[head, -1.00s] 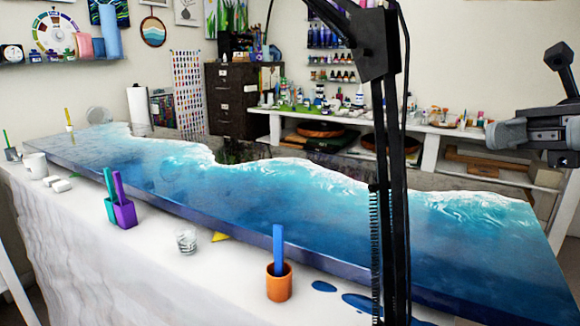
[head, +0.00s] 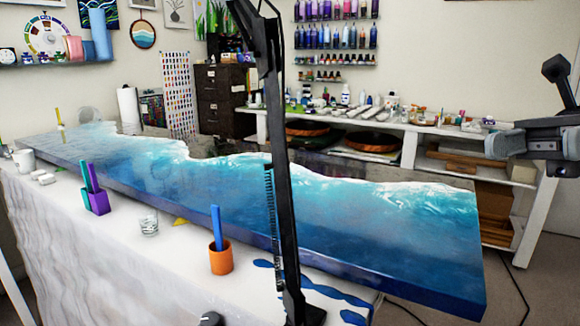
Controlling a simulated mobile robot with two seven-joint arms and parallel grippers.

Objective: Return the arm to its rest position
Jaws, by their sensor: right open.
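My right gripper (head: 522,143) is at the right edge of the head view, grey and black. It is open, and I see nothing between its fingers. It appears in front of the white shelf unit, apart from the table and the objects on it. Part of my right arm is cut off by the picture edge. My left gripper is not in view.
A long blue resin slab (head: 330,225) lies on the covered table (head: 130,262). An orange cup (head: 221,257), purple cup (head: 98,203) and clear glass (head: 149,226) stand along its front. A black lamp arm (head: 279,160) rises before it. White shelves (head: 545,205) stand behind.

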